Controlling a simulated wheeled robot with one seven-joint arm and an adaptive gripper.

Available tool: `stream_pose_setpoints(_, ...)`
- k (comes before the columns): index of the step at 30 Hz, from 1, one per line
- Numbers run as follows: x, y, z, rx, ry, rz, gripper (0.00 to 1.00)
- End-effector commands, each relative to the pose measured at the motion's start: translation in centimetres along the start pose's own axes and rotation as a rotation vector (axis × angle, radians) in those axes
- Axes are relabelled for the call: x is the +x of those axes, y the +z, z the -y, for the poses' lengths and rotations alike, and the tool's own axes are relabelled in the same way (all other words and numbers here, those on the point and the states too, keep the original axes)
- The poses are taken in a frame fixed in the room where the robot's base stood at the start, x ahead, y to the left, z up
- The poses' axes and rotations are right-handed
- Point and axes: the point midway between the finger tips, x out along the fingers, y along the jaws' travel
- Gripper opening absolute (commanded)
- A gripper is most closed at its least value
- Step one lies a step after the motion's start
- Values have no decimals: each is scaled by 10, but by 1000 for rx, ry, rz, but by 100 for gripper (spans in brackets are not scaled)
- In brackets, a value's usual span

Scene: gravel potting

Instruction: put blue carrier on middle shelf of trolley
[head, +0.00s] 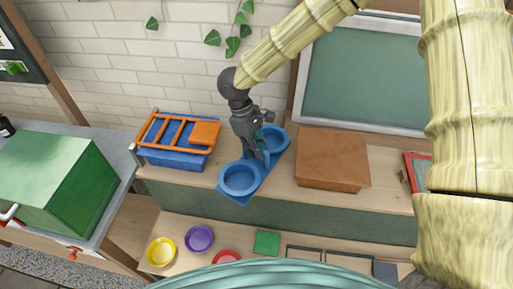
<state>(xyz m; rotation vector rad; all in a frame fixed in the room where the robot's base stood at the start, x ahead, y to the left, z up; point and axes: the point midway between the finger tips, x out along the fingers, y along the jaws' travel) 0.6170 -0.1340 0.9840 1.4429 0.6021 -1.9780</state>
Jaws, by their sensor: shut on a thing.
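The blue carrier (239,198) has two round cups side by side and shows in the middle of the head view, over the wooden counter. My gripper (261,153) reaches down from above and is shut on the carrier's middle, between the two cups. The fingers and arm hide part of the carrier's middle. I cannot tell whether the carrier touches the counter or is just above it. No trolley with shelves can be clearly made out in this view.
On the counter, a blue crate (172,160) with an orange slatted frame (181,132) stands left and a brown box (332,160) right. A green box (58,178) stands on the grey bench. Yellow (161,252) and purple (199,239) bowls sit on a lower shelf.

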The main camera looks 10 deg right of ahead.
Motion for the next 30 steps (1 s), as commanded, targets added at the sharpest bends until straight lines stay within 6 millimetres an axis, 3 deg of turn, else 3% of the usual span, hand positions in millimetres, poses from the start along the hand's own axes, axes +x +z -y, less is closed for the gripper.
stream_pose_setpoints(11,7,-4,-1,-1,-1,0,0)
stream_pose_setpoints(12,8,-4,-1,-1,-1,0,16)
stream_pose_setpoints(15,8,-4,-1,-1,-1,0,34)
stream_pose_setpoints(16,8,-4,-1,-1,-1,0,36)
stream_pose_setpoints(27,7,-3,-1,-1,0,0,36)
stream_pose_setpoints(30,-2,-4,-1,-1,0,-1,36)
